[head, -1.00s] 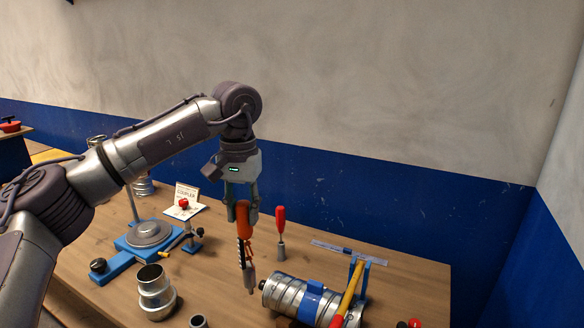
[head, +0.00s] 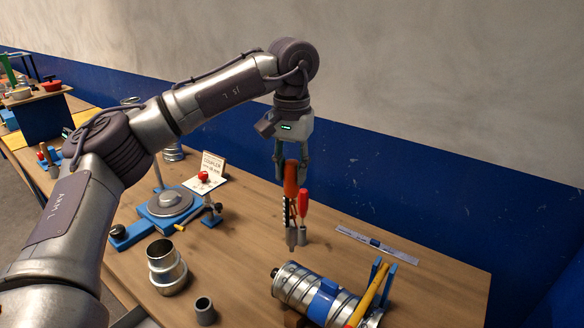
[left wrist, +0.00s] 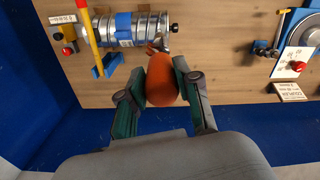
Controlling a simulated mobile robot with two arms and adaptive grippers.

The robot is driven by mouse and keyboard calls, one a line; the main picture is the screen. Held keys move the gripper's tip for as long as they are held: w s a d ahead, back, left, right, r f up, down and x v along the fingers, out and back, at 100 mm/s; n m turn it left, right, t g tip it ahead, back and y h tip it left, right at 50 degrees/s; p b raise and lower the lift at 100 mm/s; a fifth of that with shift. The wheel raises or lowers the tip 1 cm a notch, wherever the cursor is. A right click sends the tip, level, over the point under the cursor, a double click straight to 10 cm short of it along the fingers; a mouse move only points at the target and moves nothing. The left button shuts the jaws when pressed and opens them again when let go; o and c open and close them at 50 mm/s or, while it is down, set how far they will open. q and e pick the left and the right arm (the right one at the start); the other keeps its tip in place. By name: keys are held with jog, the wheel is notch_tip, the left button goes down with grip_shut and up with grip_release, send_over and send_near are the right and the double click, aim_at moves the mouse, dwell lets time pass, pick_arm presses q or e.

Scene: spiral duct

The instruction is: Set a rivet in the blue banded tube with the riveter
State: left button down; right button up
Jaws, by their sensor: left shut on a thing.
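The riveter (head: 290,207), with an orange handle and a dark body with a metal nose, hangs nose-down from my left gripper (head: 292,163). The gripper is shut on its handle, and the orange end also shows between the fingers in the left wrist view (left wrist: 161,86). The silver tube (head: 296,286) with a blue band (head: 324,301) lies on its side on the bench. The riveter is above the bench, apart from the tube. In the left wrist view the tube (left wrist: 147,27) lies beyond the fingers. My right gripper is not in view.
A red-handled tool (head: 303,200) stands right beside the riveter in the picture. A yellow-handled tool (head: 370,294) crosses the tube's right end by a blue stand. A metal coupler (head: 166,268), a grey cup (head: 204,310) and a blue turntable fixture (head: 168,208) are at left.

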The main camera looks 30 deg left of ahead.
aim_at(291, 198)
pick_arm(q)
jog(key=shift+r, duration=0.1)
jog(key=shift+w+f+b, duration=0.1)
jog(key=shift+f+b, duration=0.4)
jog(key=shift+f, duration=0.4)
jog(key=shift+f+b, duration=1.25)
jog(key=shift+f, duration=0.85)
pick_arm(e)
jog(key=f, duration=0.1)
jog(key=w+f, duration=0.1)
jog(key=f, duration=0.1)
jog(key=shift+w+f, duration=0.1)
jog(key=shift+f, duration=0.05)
pick_arm(q)
jog(key=shift+f, duration=0.15)
jog(key=shift+d, duration=0.1)
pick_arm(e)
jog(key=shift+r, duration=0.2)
pick_arm(q)
jog(key=shift+f, duration=0.45)
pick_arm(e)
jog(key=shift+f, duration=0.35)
pick_arm(q)
jog(key=shift+s+f, duration=0.25)
